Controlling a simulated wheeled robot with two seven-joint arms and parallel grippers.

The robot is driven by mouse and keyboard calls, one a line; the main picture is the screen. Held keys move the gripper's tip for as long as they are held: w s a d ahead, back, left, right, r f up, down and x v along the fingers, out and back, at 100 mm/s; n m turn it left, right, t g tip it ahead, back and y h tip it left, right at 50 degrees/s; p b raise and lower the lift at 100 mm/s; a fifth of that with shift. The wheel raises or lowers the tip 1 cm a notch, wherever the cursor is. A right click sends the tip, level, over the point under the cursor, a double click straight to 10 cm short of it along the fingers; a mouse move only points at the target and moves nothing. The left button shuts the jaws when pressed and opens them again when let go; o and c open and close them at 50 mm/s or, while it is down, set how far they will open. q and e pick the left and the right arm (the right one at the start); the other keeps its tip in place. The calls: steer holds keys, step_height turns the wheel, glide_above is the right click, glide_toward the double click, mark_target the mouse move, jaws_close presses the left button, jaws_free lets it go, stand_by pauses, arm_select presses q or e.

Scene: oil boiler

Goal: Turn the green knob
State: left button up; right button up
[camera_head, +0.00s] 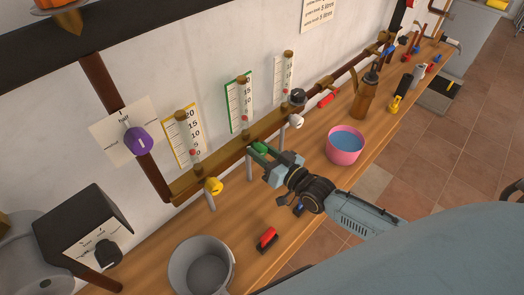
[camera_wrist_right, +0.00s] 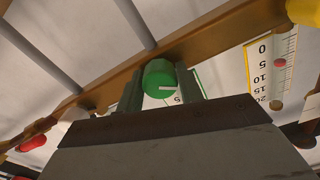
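The green knob (camera_head: 261,149) sits on the brass rail below the green-framed gauge (camera_head: 239,104). In the right wrist view the green knob (camera_wrist_right: 158,78) shows its round face with a short, nearly level white mark. My right gripper (camera_head: 266,157) is at the knob. Its fingers (camera_wrist_right: 160,88) stand open on either side of the knob, close to it; whether they touch it cannot be told. The head view partly hides the knob behind the gripper. My left gripper is not in view.
A yellow knob (camera_head: 213,186) and a white knob (camera_head: 296,121) flank the green one along the rail (camera_head: 235,160). A pink bowl of blue liquid (camera_head: 344,145), a metal pot (camera_head: 201,266) and a red-and-black item (camera_head: 267,240) stand on the wooden counter.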

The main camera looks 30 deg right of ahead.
steer(key=o, duration=0.3)
steer(key=v, duration=1.3)
steer(key=shift+s+d+b, duration=0.1)
steer(key=shift+s+b, duration=0.1)
steer(key=shift+b, duration=0.15)
